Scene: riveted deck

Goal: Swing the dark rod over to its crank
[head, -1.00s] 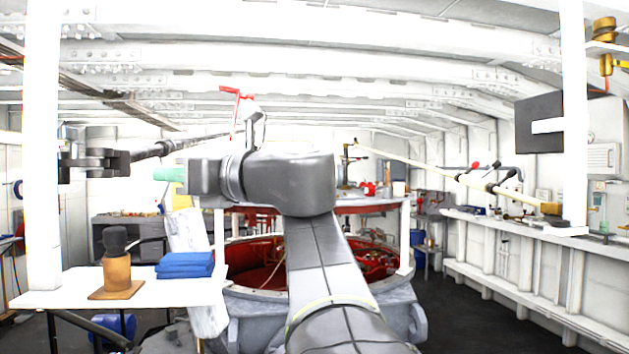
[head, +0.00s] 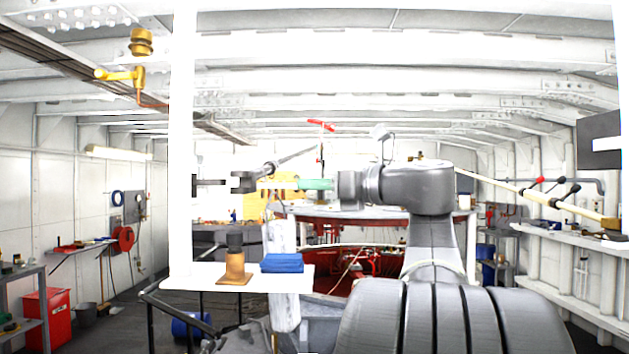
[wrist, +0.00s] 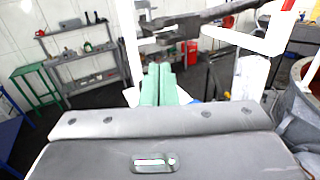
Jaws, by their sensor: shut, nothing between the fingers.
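The dark rod (head: 290,160) slants down leftward to a forked end (head: 243,181) in the head view. A short dark arm, seemingly its crank (head: 209,182), sits at the white post just left of the fork. Whether the two touch or are joined, I cannot tell. The rod (wrist: 205,18) also crosses the top of the wrist view. My gripper (head: 299,184) has green fingers, shut and empty, pointing left. Its tips lie right of the fork and below the rod in the picture. The fingers (wrist: 158,68) lie together in the wrist view, below the fork.
A pale rod (head: 520,190) slants on the right. A white table (head: 207,272) carries a brown bottle-like object (head: 235,262) and blue cloth (head: 282,263). A red-lined round well (head: 345,270) lies beyond my arm. Open floor shows at left.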

